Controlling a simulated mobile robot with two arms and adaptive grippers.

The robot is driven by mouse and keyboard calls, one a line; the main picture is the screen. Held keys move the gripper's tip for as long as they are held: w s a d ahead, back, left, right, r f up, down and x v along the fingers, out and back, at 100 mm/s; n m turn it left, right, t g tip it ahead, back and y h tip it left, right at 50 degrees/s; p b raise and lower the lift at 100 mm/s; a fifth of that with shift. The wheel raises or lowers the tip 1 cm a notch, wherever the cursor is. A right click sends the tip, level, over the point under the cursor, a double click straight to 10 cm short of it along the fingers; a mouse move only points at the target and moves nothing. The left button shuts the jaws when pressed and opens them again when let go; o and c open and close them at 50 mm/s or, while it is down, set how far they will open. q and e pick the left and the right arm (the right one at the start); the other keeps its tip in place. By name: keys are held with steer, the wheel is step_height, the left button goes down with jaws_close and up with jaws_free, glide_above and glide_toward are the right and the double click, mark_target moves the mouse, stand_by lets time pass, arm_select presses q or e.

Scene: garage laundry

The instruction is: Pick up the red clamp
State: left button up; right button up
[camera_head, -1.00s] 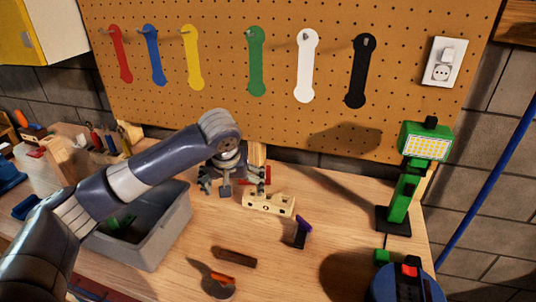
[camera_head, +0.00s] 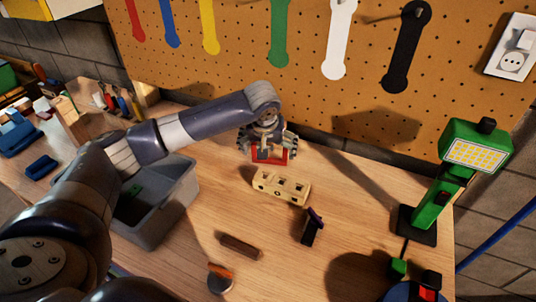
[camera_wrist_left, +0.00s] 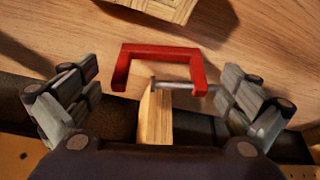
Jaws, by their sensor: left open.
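The red clamp (camera_wrist_left: 160,53) is a C-shaped frame with a metal screw, seen between the fingers in the left wrist view. In the head view the red clamp (camera_head: 284,156) shows at the back of the workbench, partly hidden by my left gripper (camera_head: 266,150). My left gripper (camera_wrist_left: 155,105) is open, with one finger on each side of the clamp and gaps on both sides. A light wooden piece (camera_wrist_left: 155,118) lies under or beside the clamp's open side. My right gripper is in neither view.
A wooden block with holes (camera_head: 281,187) lies just in front of the clamp. A purple-and-black tool (camera_head: 312,226), a brown piece (camera_head: 240,246) and a grey bin (camera_head: 185,205) are nearer. The pegboard (camera_head: 330,100) rises behind; a green lamp (camera_head: 460,165) stands right.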

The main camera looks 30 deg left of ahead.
mark_target(270, 157)
arm_select(q)
steer(key=p+x, duration=0.1)
steer(key=x, duration=0.2)
steer(key=shift+w+a+f, duration=0.15)
steer(key=shift+w+f, duration=0.05)
steer(key=shift+f, duration=0.05)
steer(key=shift+w+f, duration=0.1)
steer(key=shift+f, duration=0.3)
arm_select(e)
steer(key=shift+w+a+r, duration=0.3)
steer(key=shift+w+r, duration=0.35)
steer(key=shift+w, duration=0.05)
arm_select(q)
steer(key=shift+c, duration=0.2)
steer(key=shift+r, duration=0.1)
steer(key=c, duration=1)
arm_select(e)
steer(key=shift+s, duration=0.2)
arm_select(q)
steer(key=shift+c, duration=0.2)
step_height(270, 157, up, 10)
steer(key=b, duration=0.1)
steer(key=shift+b, duration=0.4)
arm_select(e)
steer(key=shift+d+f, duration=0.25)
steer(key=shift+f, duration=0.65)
